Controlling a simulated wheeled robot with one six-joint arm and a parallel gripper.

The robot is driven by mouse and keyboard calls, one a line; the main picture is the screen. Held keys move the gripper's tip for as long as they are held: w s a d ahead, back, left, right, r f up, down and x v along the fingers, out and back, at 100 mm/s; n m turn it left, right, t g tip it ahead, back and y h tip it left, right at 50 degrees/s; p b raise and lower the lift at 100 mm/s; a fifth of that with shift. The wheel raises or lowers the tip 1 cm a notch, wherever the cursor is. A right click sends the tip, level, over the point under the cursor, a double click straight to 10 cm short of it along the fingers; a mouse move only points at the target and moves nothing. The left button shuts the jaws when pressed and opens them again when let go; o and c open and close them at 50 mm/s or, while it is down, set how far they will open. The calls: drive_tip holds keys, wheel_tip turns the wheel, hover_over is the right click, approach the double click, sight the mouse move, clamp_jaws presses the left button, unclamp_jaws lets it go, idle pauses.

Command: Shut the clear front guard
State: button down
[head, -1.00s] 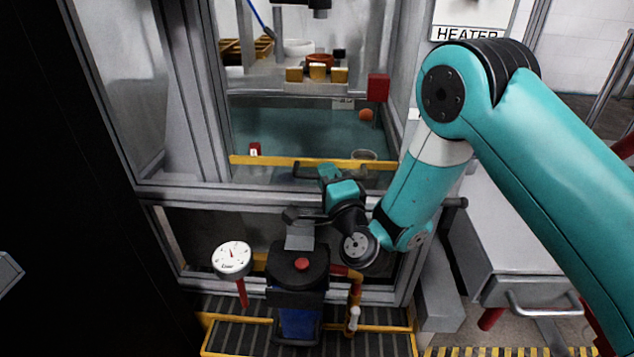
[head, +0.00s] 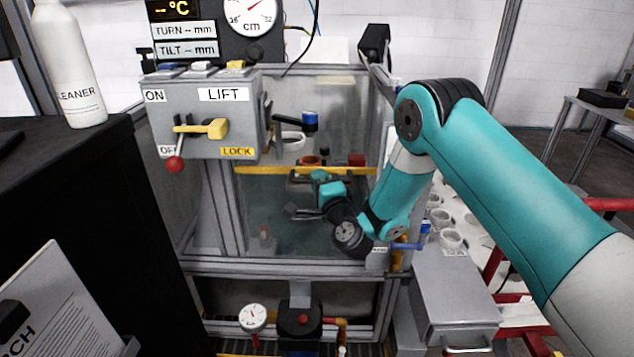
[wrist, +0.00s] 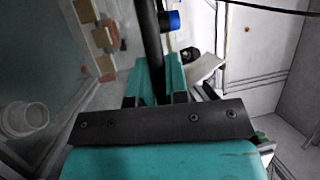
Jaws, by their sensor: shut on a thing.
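The clear front guard (head: 275,205) is a see-through panel in the grey-framed cabinet, with a yellow strip (head: 258,170) along its top edge. The strip stands well above the frame's crossbar, and an open gap shows above it. A dark bar handle (head: 301,179) sits just under the strip. My gripper (head: 322,181) is shut on this handle in front of the panel. In the wrist view, the dark handle (wrist: 151,35) runs between the two teal fingers of my gripper (wrist: 157,72). My wrist hides part of the panel's right side.
A grey control box (head: 190,95) with a yellow lever (head: 205,129) stands at upper left, close to the opening. A cleaner bottle (head: 70,65) stands on a black cabinet at far left. A grey drawer unit (head: 455,295) is at right. Small pots stand inside the enclosure.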

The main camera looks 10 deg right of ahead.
wheel_tip(320, 180, up, 6)
drive_tip(key=p, duration=0.4)
drive_tip(key=shift+f, duration=0.2)
drive_tip(key=shift+w+r, duration=0.1)
drive_tip(key=c, duration=1.1)
unclamp_jaws()
drive_tip(key=shift+d, duration=0.1)
drive_tip(key=shift+c, duration=0.2)
drive_tip(key=shift+f+b, duration=0.2)
drive_tip(key=shift+b, duration=0.15)
drive_tip(key=shift+s+f+b, duration=0.1)
drive_tip(key=shift+s+b, duration=0.2)
drive_tip(key=shift+b, duration=0.15)
drive_tip(key=b+v, duration=0.8)
drive_tip(key=v, duration=0.9)
drive_tip(key=shift+r, duration=0.25)
